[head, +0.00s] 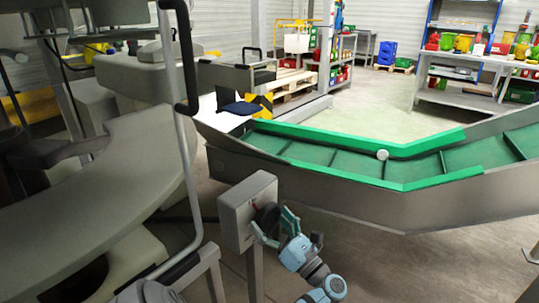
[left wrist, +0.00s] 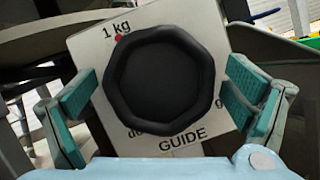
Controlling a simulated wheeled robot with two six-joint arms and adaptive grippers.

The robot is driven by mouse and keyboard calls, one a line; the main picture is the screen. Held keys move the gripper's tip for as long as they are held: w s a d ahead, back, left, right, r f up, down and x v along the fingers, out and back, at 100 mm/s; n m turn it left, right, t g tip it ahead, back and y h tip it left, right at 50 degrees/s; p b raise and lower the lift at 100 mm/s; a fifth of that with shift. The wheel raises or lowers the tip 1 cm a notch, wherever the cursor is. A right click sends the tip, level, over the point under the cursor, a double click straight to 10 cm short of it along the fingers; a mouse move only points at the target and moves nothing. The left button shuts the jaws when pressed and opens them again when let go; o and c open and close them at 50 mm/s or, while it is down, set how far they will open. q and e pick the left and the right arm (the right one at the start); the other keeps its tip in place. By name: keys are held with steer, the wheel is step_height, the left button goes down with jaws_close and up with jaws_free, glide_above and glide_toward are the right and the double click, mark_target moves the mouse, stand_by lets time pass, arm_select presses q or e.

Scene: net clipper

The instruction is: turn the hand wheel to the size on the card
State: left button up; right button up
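The hand wheel (left wrist: 158,85) is black and many-sided. It sits on the light-grey plate of a box (head: 247,205) on a post, and shows dark and partly covered in the head view (head: 264,216). The plate (left wrist: 185,137) reads "1 kg" at upper left, with a red mark beside it, and "GUIDE" below; other lettering is partly hidden by the wheel. My left gripper (head: 273,224) is open in front of the wheel, one finger on each side; in the left wrist view (left wrist: 161,78) gaps show between pads and rim. I cannot make out a card. My right gripper is out of view.
A metal chute with green edges (head: 330,160) runs behind the box to the right. A large grey machine (head: 110,190) with a bent metal rail (head: 187,150) stands close on the left. Shelves with coloured bins (head: 465,45) stand far back. Open floor lies below the chute.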

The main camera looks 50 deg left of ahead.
arm_select(q)
steer(key=shift+r, duration=0.15)
step_height(320, 180, up, 10)
steer(key=shift+f, duration=0.1)
stand_by(0.3)
stand_by(0.3)
